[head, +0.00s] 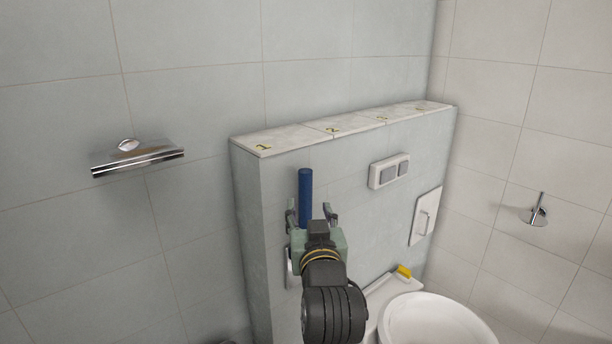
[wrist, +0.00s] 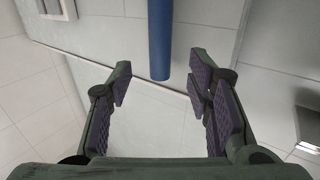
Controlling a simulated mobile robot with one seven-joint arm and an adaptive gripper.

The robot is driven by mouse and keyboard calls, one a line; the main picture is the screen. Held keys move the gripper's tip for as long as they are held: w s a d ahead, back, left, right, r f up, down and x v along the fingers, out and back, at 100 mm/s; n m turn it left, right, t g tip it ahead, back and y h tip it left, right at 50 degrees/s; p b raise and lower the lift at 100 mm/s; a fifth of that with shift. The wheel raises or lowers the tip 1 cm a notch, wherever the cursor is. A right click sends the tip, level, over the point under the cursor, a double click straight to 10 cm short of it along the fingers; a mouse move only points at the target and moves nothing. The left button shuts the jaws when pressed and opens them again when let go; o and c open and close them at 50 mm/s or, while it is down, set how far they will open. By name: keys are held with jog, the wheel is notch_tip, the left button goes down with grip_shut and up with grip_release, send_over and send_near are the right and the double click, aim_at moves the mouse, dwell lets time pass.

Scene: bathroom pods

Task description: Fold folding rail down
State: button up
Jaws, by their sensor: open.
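The folding rail (head: 305,198) shows as a dark blue bar standing upright in front of the tiled half-height wall. Its lower part and its mount are hidden behind my gripper in the head view. My gripper (head: 311,213) is open, with one finger on each side of the bar as seen from the head. In the wrist view the rail (wrist: 160,35) comes down from the top edge, and its rounded end lies in line with the gap between the open fingertips (wrist: 160,74). Clear space shows on both sides; I cannot tell the depth between bar and fingers.
The half-height wall has a numbered ledge (head: 350,127), a flush plate (head: 389,171) and a white panel with a handle (head: 425,216). The toilet (head: 437,322) and a yellow item (head: 404,271) are at lower right. A chrome shelf (head: 138,158) hangs left, a chrome holder (head: 537,211) right.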

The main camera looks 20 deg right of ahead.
aim_at(306, 194)
jog(key=shift+w+r+p, duration=0.1)
jog(key=shift+r+p, duration=0.2)
jog(key=shift+p, duration=0.35)
jog(key=x, duration=0.2)
jog(key=p+x, duration=0.1)
jog(key=x, duration=0.5)
jog(key=shift+f, duration=0.3)
jog(key=shift+c, duration=0.3)
grip_shut()
